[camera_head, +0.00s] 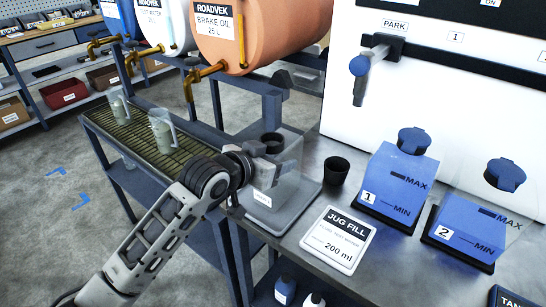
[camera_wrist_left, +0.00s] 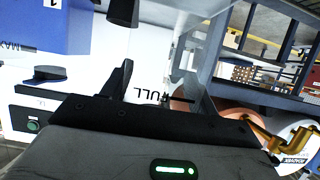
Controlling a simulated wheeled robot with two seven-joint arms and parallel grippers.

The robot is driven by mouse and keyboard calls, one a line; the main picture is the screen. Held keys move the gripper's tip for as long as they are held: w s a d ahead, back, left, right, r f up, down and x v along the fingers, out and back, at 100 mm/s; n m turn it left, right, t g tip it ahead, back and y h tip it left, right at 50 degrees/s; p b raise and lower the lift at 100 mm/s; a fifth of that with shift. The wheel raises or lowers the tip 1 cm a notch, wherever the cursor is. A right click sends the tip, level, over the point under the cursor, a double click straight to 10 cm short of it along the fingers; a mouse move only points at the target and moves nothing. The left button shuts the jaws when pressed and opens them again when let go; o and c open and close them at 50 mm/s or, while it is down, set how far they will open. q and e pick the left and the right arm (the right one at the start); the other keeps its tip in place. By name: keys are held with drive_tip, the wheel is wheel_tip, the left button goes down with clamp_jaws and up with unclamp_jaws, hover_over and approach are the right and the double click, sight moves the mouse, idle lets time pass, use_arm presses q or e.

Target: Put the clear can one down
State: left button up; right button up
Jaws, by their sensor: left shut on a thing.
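The clear can (camera_head: 284,178) is a see-through box-shaped container with a dark round part at its top and a small white label low on its front. It looks upright, over a grey tray (camera_head: 308,203) at the bench's left end; whether its base touches the tray I cannot tell. My left gripper (camera_head: 258,149) is shut on the can near its top, from the left. In the left wrist view, the fingers (camera_wrist_left: 160,92) stand either side of the clear wall, with "FULL" reading upside down between them. My right gripper is not in view.
A black cup (camera_head: 336,170) and a JUG FILL sign (camera_head: 338,240) stand close right of the can. Blue tank 1 (camera_head: 392,185) and tank 2 (camera_head: 470,232) are further right. Drums with brass taps (camera_head: 200,72) hang behind, above a slatted rack (camera_head: 135,135) holding two clear jugs.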

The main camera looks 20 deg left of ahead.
use_arm(q)
drive_tip(key=o, duration=1.4)
drive_tip(key=shift+f, duration=0.1)
drive_tip(key=shift+c, duration=0.2)
drive_tip(key=v, duration=1.2)
drive_tip(key=s+d+f+g, duration=0.1)
drive_tip(key=s+f, duration=0.4)
drive_tip(key=f, duration=0.4)
drive_tip(key=s+d+f+n+g+y, duration=0.1)
drive_tip(key=s+f, duration=0.4)
drive_tip(key=f, duration=0.5)
drive_tip(key=s+d+f+y, duration=0.1)
drive_tip(key=s+f, duration=0.3)
drive_tip(key=f, duration=0.5)
drive_tip(key=shift+s+d+f+g+b, duration=0.2)
drive_tip(key=shift+s+d+g+b, duration=0.2)
drive_tip(key=shift+d, duration=0.15)
